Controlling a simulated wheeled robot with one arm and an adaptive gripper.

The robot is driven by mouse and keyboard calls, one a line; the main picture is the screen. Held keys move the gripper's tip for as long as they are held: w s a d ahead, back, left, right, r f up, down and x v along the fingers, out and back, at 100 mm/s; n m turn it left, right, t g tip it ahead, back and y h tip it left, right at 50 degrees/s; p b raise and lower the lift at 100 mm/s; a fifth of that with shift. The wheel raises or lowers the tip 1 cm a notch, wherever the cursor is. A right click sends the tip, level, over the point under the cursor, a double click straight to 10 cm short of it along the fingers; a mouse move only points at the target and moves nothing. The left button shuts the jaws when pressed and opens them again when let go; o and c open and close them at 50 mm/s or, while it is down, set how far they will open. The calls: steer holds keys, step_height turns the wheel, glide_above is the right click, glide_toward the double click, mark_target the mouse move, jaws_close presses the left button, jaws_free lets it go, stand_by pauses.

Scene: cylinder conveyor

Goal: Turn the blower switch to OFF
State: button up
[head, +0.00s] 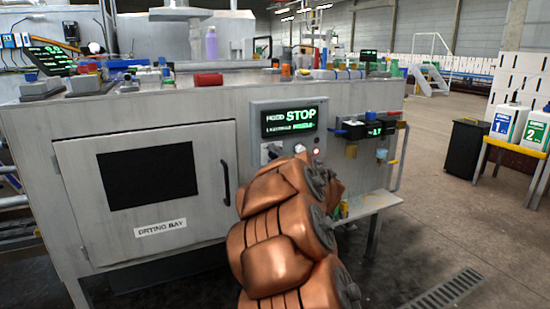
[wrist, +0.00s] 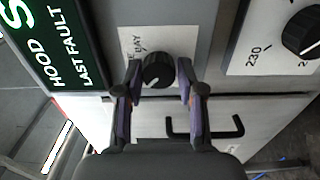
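A round black knob (wrist: 158,70) with a short white pointer mark sits on a pale label plate (wrist: 150,40) in the wrist view. The plate's text is partly hidden; only "BAY" reads clearly, so I cannot confirm it is the blower switch. My gripper (wrist: 157,78) is open, one finger on each side of the knob, with narrow gaps seen. In the head view the grey control panel (head: 257,122) carries a screen (head: 289,121) reading "HOOD STOP". A switch (head: 271,151) shows below it; my copper-coloured arm hides my gripper there.
A second black knob (wrist: 301,33) with a "230" marking is at the wrist view's right. The drying bay door (head: 80,180) has a handle (head: 226,183). Valve fittings (head: 370,130) stand right of the panel.

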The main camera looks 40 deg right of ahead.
steer(key=shift+o, duration=1.4)
steer(key=shift+s, duration=0.15)
steer(key=v, duration=1.1)
steer(key=shift+s+a, duration=0.15)
steer(key=shift+s, duration=0.2)
